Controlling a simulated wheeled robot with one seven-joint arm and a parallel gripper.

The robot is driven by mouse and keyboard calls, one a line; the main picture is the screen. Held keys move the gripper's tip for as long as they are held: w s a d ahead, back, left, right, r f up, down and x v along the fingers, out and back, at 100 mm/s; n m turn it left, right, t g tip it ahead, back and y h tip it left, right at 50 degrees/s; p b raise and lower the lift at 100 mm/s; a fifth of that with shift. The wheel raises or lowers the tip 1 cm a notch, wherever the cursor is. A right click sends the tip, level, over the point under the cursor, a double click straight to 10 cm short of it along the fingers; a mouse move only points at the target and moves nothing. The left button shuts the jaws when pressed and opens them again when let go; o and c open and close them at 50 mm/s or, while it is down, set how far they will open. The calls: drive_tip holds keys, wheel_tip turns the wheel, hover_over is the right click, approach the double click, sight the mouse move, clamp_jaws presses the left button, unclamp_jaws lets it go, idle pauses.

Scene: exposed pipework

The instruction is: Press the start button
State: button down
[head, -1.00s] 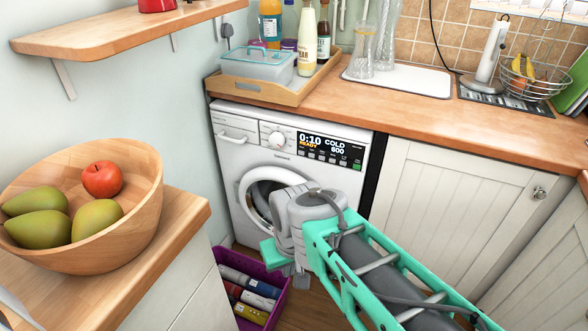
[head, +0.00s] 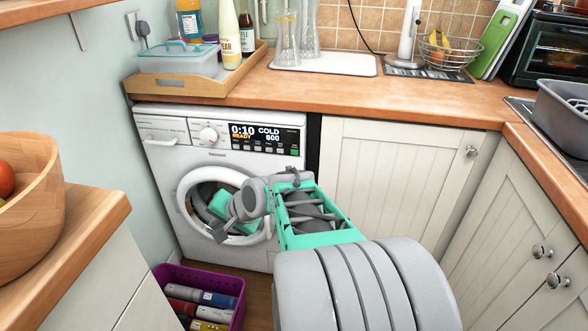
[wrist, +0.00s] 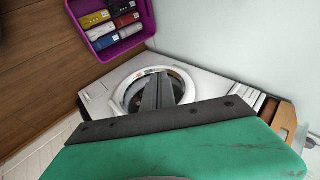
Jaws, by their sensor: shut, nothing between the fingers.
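The white washing machine (head: 160,150) stands under the wooden counter. Its black display (head: 262,132) reads 0:10, READY, COLD and 800. A row of small buttons lies below the display. The green button (head: 295,152) at the right end of that row is probably the start button; its label is too small to read. My gripper (head: 220,235) is in front of the round door, below and left of the green button and apart from it. In the wrist view, the shut, empty fingers (wrist: 158,80) overlap the door glass. The green button cannot be made out there.
A purple crate (head: 240,303) with several rolled items sits on the floor by the machine's lower left. A wooden counter with a bowl (head: 40,205) is at the left. A cream cupboard door (head: 385,190) is to the right. A dial (head: 208,135) sits left of the display.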

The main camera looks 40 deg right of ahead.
sight(295, 152)
drive_tip(key=w+d+f+m+t+h+b, duration=0.1)
drive_tip(key=d+m+t+b, duration=0.1)
drive_tip(key=d+m+t, duration=0.3)
drive_tip(key=w+d+f+m+b, duration=0.15)
drive_tip(key=d+m, duration=0.25)
drive_tip(key=d, duration=0.4)
drive_tip(key=s+d+r+m+t+h+b, duration=0.1)
drive_tip(key=d+r+m, duration=0.1)
drive_tip(key=d, duration=0.3)
drive_tip(key=s+d+r+m+t+h+b, duration=0.1)
drive_tip(key=s+d+r+m+t+h, duration=0.1)
drive_tip(key=d+m, duration=0.2)
drive_tip(key=shift+s+d+r+m+t, duration=0.3)
drive_tip(key=shift+d+m, duration=0.1)
drive_tip(key=shift+m, duration=0.2)
drive_tip(key=shift+b, duration=0.3)
drive_tip(key=w+d, duration=0.1)
drive_tip(key=d, duration=0.1)
drive_tip(key=w+d, duration=0.4)
drive_tip(key=d, duration=0.1)
drive_tip(key=shift+w+b, duration=0.25)
drive_tip(key=shift+b, duration=0.1)
drive_tip(key=shift+w+d+p, duration=0.2)
drive_tip(key=shift+d+p, duration=0.1)
drive_tip(key=shift+p, duration=0.2)
